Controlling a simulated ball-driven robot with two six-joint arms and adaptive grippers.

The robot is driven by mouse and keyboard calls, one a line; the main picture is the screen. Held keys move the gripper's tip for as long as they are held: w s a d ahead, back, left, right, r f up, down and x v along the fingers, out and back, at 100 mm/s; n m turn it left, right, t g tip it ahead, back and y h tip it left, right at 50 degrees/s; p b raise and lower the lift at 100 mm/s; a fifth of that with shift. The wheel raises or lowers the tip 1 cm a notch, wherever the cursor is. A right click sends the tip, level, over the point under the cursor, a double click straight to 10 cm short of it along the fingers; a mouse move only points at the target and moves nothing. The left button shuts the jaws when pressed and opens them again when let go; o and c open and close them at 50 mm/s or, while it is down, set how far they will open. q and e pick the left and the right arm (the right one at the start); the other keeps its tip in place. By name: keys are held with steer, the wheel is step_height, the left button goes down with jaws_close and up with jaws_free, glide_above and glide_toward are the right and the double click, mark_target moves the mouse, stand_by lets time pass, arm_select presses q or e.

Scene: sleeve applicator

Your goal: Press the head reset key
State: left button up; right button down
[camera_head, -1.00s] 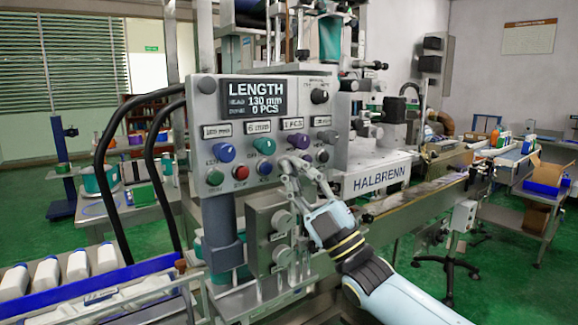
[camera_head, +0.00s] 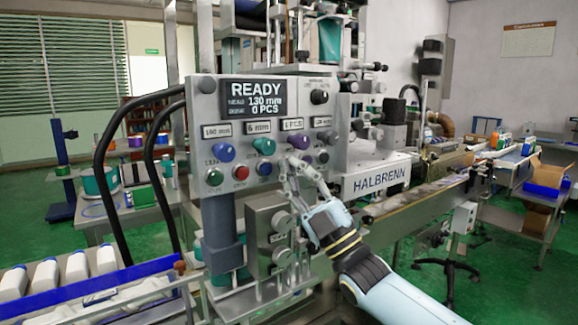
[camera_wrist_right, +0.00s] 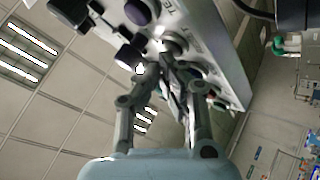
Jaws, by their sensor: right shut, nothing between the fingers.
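The grey control panel (camera_head: 207,130) faces me, its screen (camera_head: 253,97) reading READY, 130 mm, 0 PCS. Its lower row has a green button (camera_head: 214,177), a red button (camera_head: 241,172), a blue button (camera_head: 264,168) and a dark button (camera_head: 322,156). The labels are too small to tell which is the head reset key. My right gripper (camera_head: 287,165) is shut and empty, its fingertips at the panel just right of the blue button, covering that spot. In the right wrist view the fingertips (camera_wrist_right: 163,62) are close to the panel face; contact is unclear. My left gripper is out of view.
Coloured knobs, including a teal knob (camera_head: 263,145) and a purple knob (camera_head: 298,139), stick out just above the fingertips. A metal block with round knobs (camera_head: 281,221) stands below. Black hoses (camera_head: 112,190) hang at left. A tray of white bottles (camera_head: 45,275) lies lower left.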

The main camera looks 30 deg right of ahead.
steer(key=shift+s+p, duration=0.35)
steer(key=shift+s, duration=0.45)
steer(key=s, duration=0.1)
steer(key=s+p, duration=0.1)
steer(key=s, duration=0.1)
steer(key=s+p, duration=0.1)
steer(key=s, duration=0.1)
steer(key=shift+d, duration=0.25)
steer(key=shift+f, duration=0.1)
stand_by(0.4)
